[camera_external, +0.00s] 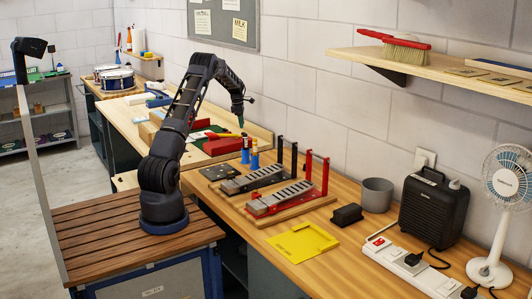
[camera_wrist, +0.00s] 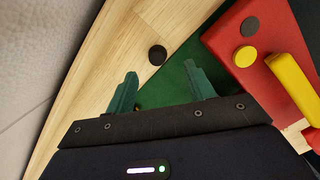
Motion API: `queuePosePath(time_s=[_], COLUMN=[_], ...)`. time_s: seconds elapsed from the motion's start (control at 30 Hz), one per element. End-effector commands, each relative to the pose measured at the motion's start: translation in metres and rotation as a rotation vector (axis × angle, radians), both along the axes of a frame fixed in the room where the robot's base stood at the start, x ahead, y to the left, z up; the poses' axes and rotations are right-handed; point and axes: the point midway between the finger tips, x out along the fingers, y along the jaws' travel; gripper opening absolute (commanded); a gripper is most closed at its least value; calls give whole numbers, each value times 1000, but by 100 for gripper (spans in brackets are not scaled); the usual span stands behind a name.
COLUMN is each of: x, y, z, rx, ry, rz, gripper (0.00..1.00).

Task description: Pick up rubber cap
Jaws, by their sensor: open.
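In the wrist view a small round black cap (camera_wrist: 157,54) lies on the pale wood, close to the edge of a green mat (camera_wrist: 178,84). It looks like the rubber cap. A second dark disc (camera_wrist: 250,27) lies on a red block (camera_wrist: 232,42), beside a yellow disc (camera_wrist: 245,56). My gripper (camera_wrist: 161,70) is open and empty; its two green fingers are apart, with the black cap just beyond and between the tips in the picture. In the external view my gripper (camera_external: 241,121) hangs above the bench near the wall; the cap cannot be made out there.
A yellow bar (camera_wrist: 293,78) stands on the red block at the right in the wrist view. The wall (camera_wrist: 40,65) is close on the left in the wrist view.

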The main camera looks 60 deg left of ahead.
Motion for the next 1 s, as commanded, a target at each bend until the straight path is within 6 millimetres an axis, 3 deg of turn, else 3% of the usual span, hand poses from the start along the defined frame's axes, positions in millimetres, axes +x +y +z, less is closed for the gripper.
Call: queuePosePath(time_s=[0.27, 0.6, 0.83, 0.87, 1.0], x=[2, 9, 9, 9, 9], y=[0, 0, 0, 1, 0], z=[-19, -59, -62, -62, -62], rx=[1, 1, 2, 2, 2], ry=[1, -1, -1, -1, -1], rz=[0, 0, -1, -1, -1], gripper=[54, 54, 54, 52, 24])
